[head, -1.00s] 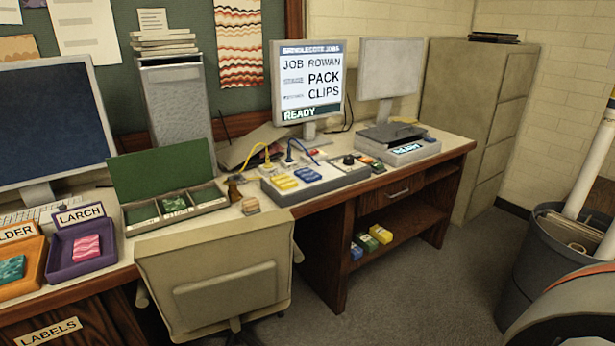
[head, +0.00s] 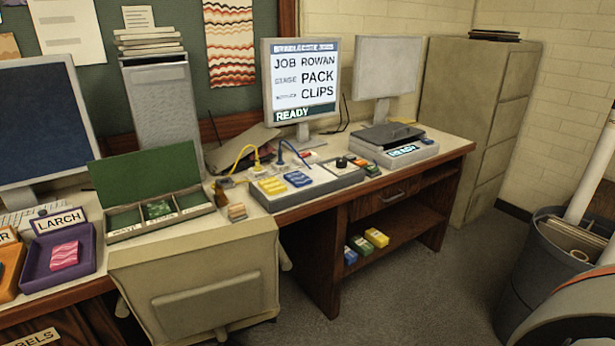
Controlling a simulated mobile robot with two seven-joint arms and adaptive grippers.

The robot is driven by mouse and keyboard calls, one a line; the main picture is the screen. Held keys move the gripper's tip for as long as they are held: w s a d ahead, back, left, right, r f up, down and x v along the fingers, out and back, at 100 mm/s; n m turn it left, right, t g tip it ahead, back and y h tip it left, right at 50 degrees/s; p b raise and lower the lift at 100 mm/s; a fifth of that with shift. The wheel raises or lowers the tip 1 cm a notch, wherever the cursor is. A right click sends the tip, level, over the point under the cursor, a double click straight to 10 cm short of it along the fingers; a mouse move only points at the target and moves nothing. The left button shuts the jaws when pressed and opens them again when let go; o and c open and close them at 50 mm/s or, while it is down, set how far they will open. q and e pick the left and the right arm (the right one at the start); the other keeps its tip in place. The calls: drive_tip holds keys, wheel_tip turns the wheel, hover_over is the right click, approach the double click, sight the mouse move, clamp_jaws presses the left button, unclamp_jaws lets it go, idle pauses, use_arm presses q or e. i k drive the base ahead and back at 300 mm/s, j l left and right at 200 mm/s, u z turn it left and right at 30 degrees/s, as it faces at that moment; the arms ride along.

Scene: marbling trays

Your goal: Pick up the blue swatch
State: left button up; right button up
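Neither of my grippers is in view. A blue patterned piece (head: 298,179), which looks like the blue swatch, lies on the grey panel (head: 318,192) on the desk. It is just right of a yellow patterned piece (head: 272,186). A blue cable arches up behind it. A blue box-like item (head: 350,256) also sits on the shelf under the desk, beside green and yellow ones; it is too small to identify.
A pink swatch (head: 64,255) lies in the purple LARCH tray (head: 88,262). An open green-lidded box (head: 208,209) holds a green piece. A chair (head: 205,295) stands against the desk front. A bin (head: 540,275) is at right; the floor (head: 400,305) between is clear.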

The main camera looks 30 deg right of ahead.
sight(297, 178)
drive_tip(key=i+l, duration=0.1)
drive_tip(key=l, duration=0.3)
drive_tip(key=i+l+z, duration=0.1)
drive_tip(key=l, duration=0.3)
drive_tip(key=i+l, duration=0.1)
drive_tip(key=l, duration=0.3)
drive_tip(key=i+l, duration=0.15)
drive_tip(key=l, duration=0.25)
drive_tip(key=i+l+z, duration=0.1)
drive_tip(key=l, duration=0.25)
